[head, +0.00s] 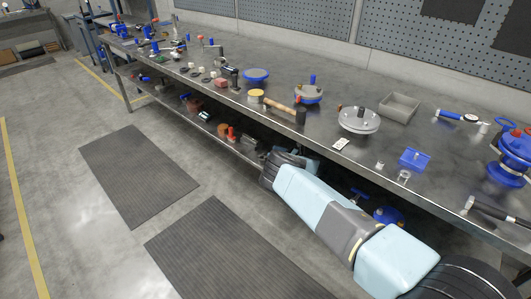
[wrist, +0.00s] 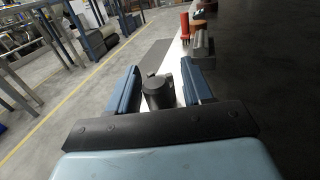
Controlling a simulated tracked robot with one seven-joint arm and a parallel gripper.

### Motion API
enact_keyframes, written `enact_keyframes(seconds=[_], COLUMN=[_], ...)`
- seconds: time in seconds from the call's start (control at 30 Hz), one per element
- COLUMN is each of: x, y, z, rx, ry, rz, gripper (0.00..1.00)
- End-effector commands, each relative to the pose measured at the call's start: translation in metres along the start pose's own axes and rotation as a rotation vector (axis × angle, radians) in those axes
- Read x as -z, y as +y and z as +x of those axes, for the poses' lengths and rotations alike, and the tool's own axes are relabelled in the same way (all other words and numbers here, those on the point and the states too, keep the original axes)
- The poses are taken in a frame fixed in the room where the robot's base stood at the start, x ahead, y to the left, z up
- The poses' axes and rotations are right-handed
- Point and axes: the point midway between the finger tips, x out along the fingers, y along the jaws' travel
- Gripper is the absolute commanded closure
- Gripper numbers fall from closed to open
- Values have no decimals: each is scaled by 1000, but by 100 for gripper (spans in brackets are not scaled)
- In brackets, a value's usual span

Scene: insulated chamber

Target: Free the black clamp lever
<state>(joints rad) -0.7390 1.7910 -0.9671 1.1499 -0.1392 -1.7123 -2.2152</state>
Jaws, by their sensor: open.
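My gripper (wrist: 160,68) is open in the wrist view, with a blue finger on each side. A dark grey, rounded upright piece (wrist: 159,92) shows between the fingers, apart from both as far as I can see. It stands by the bright shelf edge; I cannot tell whether it is the black clamp lever or part of its clamp. In the head view my arm reaches down to the bench's lower shelf, and the fingers are not clear there. No lever is plainly recognisable in either view.
A red upright object (wrist: 184,27) and a grey block (wrist: 203,48) stand farther along the shelf. The steel bench top (head: 330,125) overhangs the shelf and holds many tools, including a mallet (head: 286,107). Floor mats (head: 138,175) lie in front; the floor is otherwise clear.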

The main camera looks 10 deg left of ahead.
Motion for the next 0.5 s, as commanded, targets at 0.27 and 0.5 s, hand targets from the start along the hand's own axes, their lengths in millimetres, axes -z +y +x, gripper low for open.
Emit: enact_keyframes(seconds=[0.27,0.5], x=[1,2], y=[-1,-2], z=[-26,-61], rx=[1,1], ry=[1,1], rz=[1,1], gripper=[50,50])
